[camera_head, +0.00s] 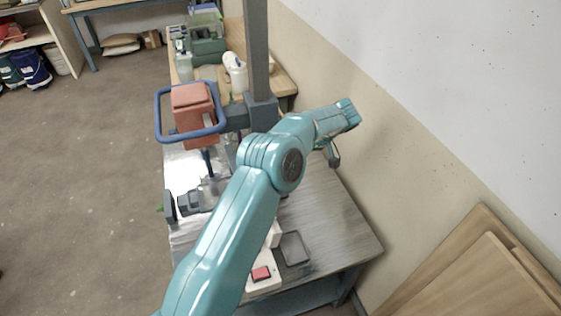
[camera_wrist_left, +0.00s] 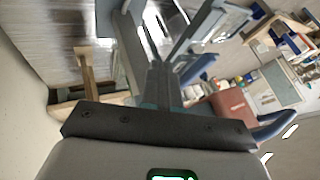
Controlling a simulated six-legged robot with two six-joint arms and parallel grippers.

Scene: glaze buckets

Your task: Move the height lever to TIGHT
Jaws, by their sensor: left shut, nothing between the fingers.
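A grey upright post (camera_head: 256,55) stands on the bench, with a dark sliding block (camera_head: 262,110) on it. A blue ring frame (camera_head: 158,115) reaches left from the block around a red-orange box (camera_head: 193,108); the box also shows in the left wrist view (camera_wrist_left: 236,112). I cannot make out the height lever or a TIGHT mark. My left arm crosses in front of the bench and hides part of the machine. My left gripper (camera_head: 334,158) is beyond the post's right side, near the wall, shut and empty. Its closed fingers (camera_wrist_left: 160,88) show in the wrist view. My right gripper is not in view.
The metal-topped bench (camera_head: 335,215) has bare room at its right. A red button box (camera_head: 262,275) and a dark tray (camera_head: 294,249) are at its near edge. Bottles and a green container (camera_head: 207,48) stand behind. Wooden boards (camera_head: 480,270) lean on the wall at right.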

